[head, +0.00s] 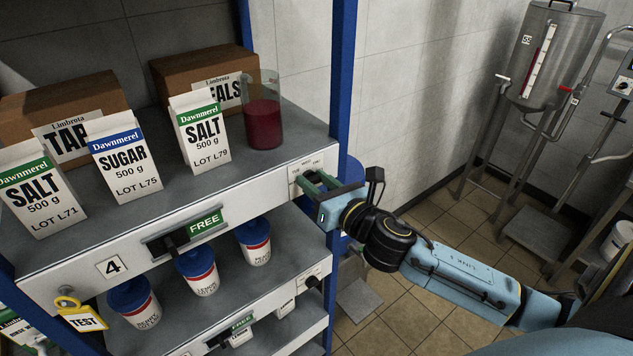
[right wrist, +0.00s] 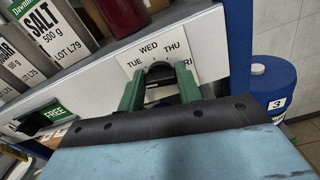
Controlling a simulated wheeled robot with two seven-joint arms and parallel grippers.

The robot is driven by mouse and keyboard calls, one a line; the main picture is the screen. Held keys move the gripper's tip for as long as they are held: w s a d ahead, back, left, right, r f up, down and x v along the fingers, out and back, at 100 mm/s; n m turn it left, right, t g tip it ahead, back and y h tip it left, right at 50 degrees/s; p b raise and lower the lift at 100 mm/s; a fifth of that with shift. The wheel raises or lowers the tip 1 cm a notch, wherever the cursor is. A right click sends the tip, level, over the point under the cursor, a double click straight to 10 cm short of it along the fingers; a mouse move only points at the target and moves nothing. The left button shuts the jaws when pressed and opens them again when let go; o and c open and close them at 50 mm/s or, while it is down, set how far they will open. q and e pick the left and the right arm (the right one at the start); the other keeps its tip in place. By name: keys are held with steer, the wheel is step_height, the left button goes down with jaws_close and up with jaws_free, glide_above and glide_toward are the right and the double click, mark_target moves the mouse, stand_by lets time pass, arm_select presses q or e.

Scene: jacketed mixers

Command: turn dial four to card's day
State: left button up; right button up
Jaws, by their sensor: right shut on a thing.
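Dial four's black knob (right wrist: 158,70) sits on a white plate (right wrist: 178,50) at the right end of the shelf's front edge, above the lower shelf. The plate reads TUE, WED, THU and a partly hidden FRI. My right gripper (head: 311,184) reaches it from the right, and in the right wrist view its green fingers (right wrist: 159,82) are shut on the knob's sides. The knob's pointer is hidden, so its setting cannot be told. The number 4 label (head: 111,266) is on the same edge. A yellow-topped tag (head: 82,318) reading TEST hangs at the left. My left gripper is out of view.
On the shelf stand salt (head: 200,133) and sugar (head: 125,155) cartons, brown boxes (head: 70,105) and a beaker of red liquid (head: 263,120) close above the dial. A green FREE slider (head: 205,222) is left of it. A blue post (head: 343,70) stands beside the dial.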

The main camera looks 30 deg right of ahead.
steer(key=m, duration=0.4)
steer(key=shift+d+m, duration=0.1)
steer(key=shift+m, duration=0.2)
steer(key=m, duration=0.4)
steer(key=shift+f+m, duration=0.1)
steer(key=shift+m, duration=0.2)
steer(key=m, duration=0.4)
steer(key=shift+d+f, duration=0.1)
steer(key=m, duration=0.7)
steer(key=shift+f+m, duration=0.15)
steer(key=shift+m, duration=0.15)
steer(key=m, duration=0.9)
steer(key=shift+a+f, duration=0.1)
steer(key=shift+a, duration=0.1)
steer(key=shift+m, duration=2)
